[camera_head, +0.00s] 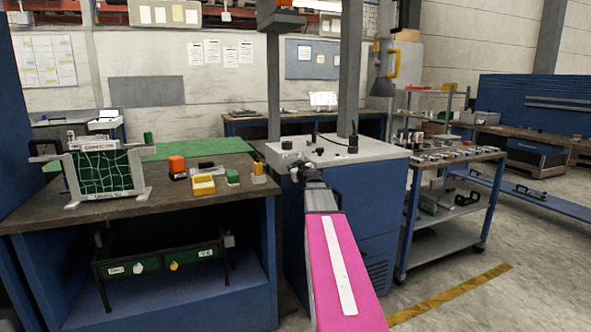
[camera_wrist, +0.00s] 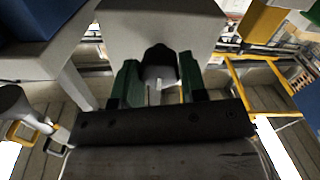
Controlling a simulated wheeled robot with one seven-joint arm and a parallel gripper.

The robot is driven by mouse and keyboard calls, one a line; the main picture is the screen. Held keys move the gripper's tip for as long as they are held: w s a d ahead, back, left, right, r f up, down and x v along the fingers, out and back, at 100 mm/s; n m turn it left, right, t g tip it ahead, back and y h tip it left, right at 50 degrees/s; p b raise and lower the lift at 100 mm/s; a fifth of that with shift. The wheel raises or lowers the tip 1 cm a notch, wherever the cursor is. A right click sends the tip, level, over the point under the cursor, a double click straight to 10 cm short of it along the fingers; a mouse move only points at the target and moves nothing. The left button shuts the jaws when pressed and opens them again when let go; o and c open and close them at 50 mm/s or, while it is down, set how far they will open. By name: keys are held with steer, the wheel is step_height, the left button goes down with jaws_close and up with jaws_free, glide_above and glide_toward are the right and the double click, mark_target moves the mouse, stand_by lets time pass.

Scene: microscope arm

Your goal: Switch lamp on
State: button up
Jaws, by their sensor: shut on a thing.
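A dark rounded knob (camera_wrist: 160,56) sticks out of a pale grey housing (camera_wrist: 160,22) in the wrist view. The green fingers of my gripper (camera_wrist: 158,76) stand on both sides of the knob and are closed on it. In the head view my gripper (camera_head: 303,170) is at the front left edge of the pale top of a blue cabinet (camera_head: 368,156). The knob is hidden there behind my gripper. I cannot make out a lamp or tell whether any light is on.
A workbench (camera_head: 150,205) on the left holds a green netted frame (camera_head: 103,172) and several small orange, yellow and green items. A trolley (camera_head: 446,240) with small parts stands to the right. Two grey posts rise from the cabinet top. Some floor is clear at the right.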

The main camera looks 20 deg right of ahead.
steer(key=shift+d+f+m, duration=0.1)
steer(key=shift+m, duration=8.7)
steer(key=o, duration=0.9)
steer(key=shift+o, duration=0.2)
steer(key=shift+s, duration=0.15)
steer(key=s, duration=1)
steer(key=shift+s+d, duration=0.2)
steer(key=shift+s, duration=0.1)
